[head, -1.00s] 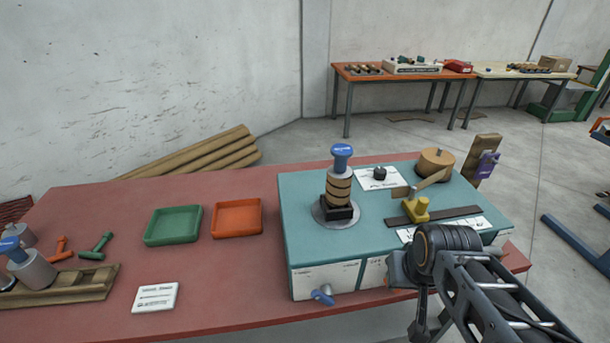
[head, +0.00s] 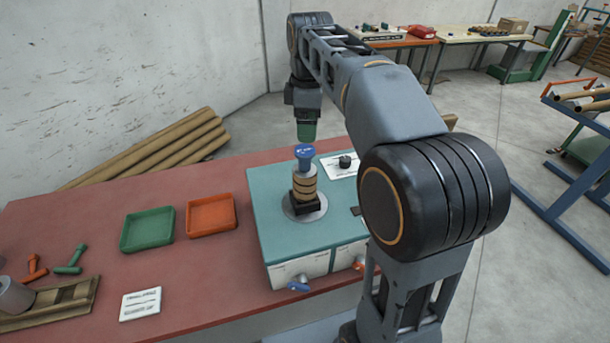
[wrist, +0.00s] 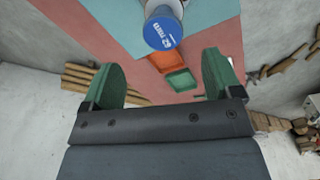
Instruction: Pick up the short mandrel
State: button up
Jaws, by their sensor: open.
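A mandrel with a blue cap (head: 304,151) and tan wound bands (head: 304,187) stands upright on the round plate of the teal machine (head: 262,200). Its blue cap also shows from above in the wrist view (wrist: 163,33), with white lettering too small to read fully. My gripper (head: 306,132) is above the cap, pointing down. In the wrist view my gripper (wrist: 160,78) has its two green fingers wide apart with nothing between them, and the cap lies beyond them toward the top.
A green tray (head: 147,230) and an orange tray (head: 211,215) sit left of the machine on the red table. A white card (head: 140,304) and small red and green handles lie nearer. A blue knob (head: 298,286) sticks out of the machine's front.

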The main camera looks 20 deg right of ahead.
aim_at(305, 150)
notch_tip(305, 150, down, 5)
jog(key=n, duration=0.4)
jog(key=shift+w+g, duration=0.15)
jog(key=shift+g, duration=0.15)
jog(key=f, duration=0.3)
jog(key=shift+a+f+p, duration=0.25)
jog(key=shift+f+p, duration=0.05)
jog(key=shift+f, duration=0.85)
grip_shut()
jog(key=shift+r, duration=0.1)
